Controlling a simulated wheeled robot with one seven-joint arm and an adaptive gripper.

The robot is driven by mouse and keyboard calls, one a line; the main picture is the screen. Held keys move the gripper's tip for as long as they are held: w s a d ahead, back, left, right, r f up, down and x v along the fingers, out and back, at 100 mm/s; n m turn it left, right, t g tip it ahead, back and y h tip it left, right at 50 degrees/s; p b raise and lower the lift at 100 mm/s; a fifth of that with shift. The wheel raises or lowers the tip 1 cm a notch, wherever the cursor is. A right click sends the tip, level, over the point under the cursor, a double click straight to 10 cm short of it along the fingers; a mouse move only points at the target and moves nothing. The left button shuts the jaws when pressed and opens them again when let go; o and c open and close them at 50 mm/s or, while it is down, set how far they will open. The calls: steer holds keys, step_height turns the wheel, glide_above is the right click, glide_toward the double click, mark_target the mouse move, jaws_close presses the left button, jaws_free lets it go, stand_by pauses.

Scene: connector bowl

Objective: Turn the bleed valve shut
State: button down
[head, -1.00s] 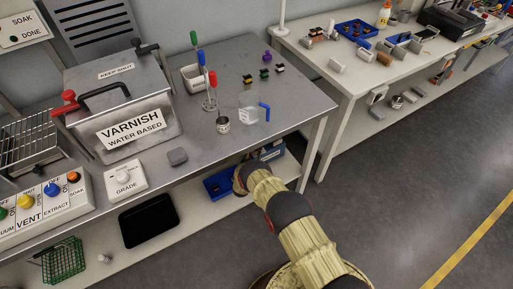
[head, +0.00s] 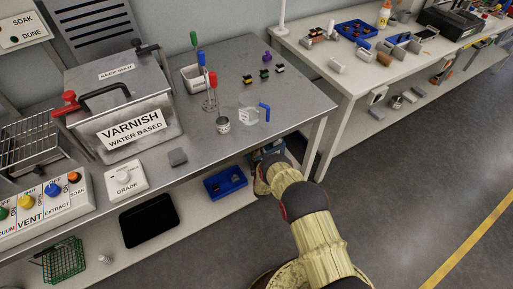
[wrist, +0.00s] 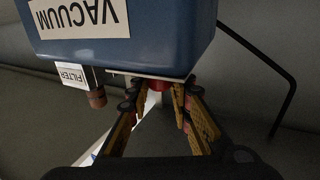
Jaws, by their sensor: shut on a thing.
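In the wrist view a blue vacuum unit (wrist: 130,40) fills the top, its VACUUM label upside down. A small red part, seemingly the bleed valve (wrist: 179,92), sits at its metal edge. My gripper (wrist: 160,92) has its two yellow-and-black fingers on either side of this red part and is shut on it. The fingers hide much of the red part, so I cannot tell its turn position. In the head view my arm reaches under the right end of the table, and the gripper itself is hidden.
A FILTER block (wrist: 70,76) with a reddish-brown end (wrist: 97,98) hangs left of the fingers. A dark bent rod or hose (wrist: 285,105) runs at the right. On the low shelf stand a blue bin (head: 226,183) and a black tray (head: 150,220).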

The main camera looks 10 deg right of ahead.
steer(key=n+y, duration=0.1)
steer(key=y, duration=0.1)
steer(key=n+y, duration=0.3)
steer(key=y, duration=0.1)
steer(key=shift+d+y, duration=0.25)
steer(key=shift+y, duration=0.15)
steer(key=shift+a+n+g+y, duration=0.15)
steer(key=shift+n+g+y, duration=0.95)
steer(key=shift+n+y, duration=0.85)
steer(key=shift+y, duration=0.55)
steer(key=c, duration=1.6)
jaws_free()
steer(key=v, duration=1.1)
steer(key=shift+s+d+r, duration=0.15)
steer(key=shift+s+d, duration=0.05)
steer(key=shift+s, duration=0.15)
